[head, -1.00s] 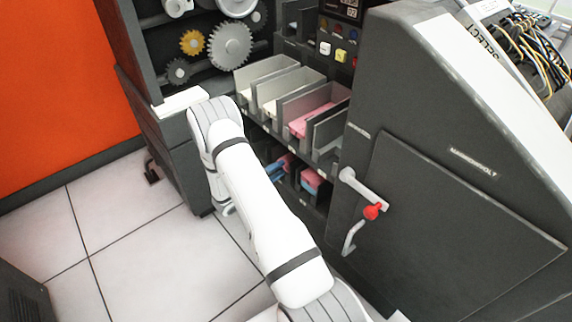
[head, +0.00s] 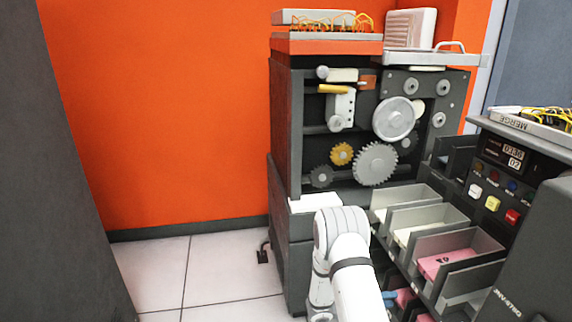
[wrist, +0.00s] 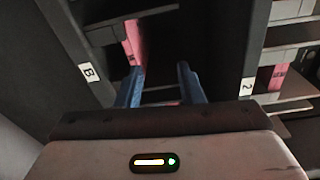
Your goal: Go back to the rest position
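My white arm (head: 345,262) rises from the bottom edge of the head view, bent at a rounded joint beside the card shelves. I see nothing held in the gap. Dark shelves lie beyond the fingers, with pink cards (wrist: 133,42) near a label "B" and more pink cards (wrist: 277,76) near a label "2".
A dark machine with gears (head: 376,164) stands against the orange wall (head: 160,110). Open bins (head: 415,218), one with pink cards (head: 447,262), stand close to my arm's right. A dark panel (head: 60,160) fills the left edge. Tiled floor (head: 215,265) is clear at lower left.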

